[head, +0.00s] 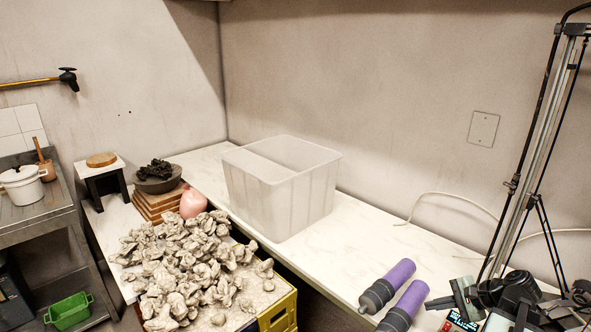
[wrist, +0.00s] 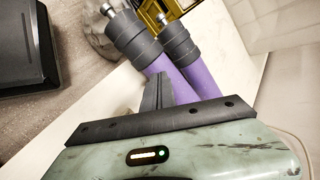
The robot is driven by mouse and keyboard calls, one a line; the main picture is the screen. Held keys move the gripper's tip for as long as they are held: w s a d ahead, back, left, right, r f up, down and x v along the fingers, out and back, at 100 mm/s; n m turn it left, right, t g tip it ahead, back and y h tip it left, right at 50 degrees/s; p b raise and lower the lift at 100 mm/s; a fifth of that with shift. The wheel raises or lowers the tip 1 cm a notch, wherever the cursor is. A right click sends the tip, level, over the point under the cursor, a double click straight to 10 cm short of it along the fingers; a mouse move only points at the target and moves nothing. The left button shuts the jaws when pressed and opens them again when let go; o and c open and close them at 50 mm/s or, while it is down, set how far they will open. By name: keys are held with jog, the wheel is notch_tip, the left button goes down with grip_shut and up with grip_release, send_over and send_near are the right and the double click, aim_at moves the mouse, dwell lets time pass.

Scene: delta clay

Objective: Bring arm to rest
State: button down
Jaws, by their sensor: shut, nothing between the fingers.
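My gripper (head: 432,303) is at the lower right of the head view, over the near right part of the white marble-look counter (head: 375,255). Its dark fingers are together with nothing between them; they also show in the middle of the wrist view (wrist: 157,92). Two purple cylinders with dark grey ends (head: 405,305) lie side by side just left of the gripper. In the wrist view these purple cylinders (wrist: 192,82) lie beyond the fingertips. I cannot tell the exact gap between them and the fingers.
A translucent empty-looking bin (head: 290,205) stands mid-counter. A heap of grey crumpled lumps (head: 180,265) covers a lower surface by a yellow crate (head: 279,312). A tall tripod-like stand (head: 532,150) rises at right. A cable (head: 450,196) runs along the wall. The counter between bin and cylinders is clear.

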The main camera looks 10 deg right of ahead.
jog(key=w+a+r+n+g+y+p, duration=0.1)
jog(key=w+a+n, duration=0.1)
jog(key=w+a, duration=0.35)
jog(key=w+a+r+n+g+p, duration=0.1)
jog(key=w+a, duration=0.1)
jog(key=a, duration=0.6)
jog(key=a+n+g+h+p, duration=0.45)
jog(key=a+n, duration=0.55)
jog(key=a, duration=1.6)
jog(key=d+n, duration=0.1)
jog(key=d+f+n+h, duration=0.1)
jog(key=d, duration=0.1)
jog(key=d+n+h, duration=0.1)
jog(key=shift+w+d+f+g, duration=0.1)
jog(key=shift+d+f+g, duration=0.15)
jog(key=shift+d, duration=0.1)
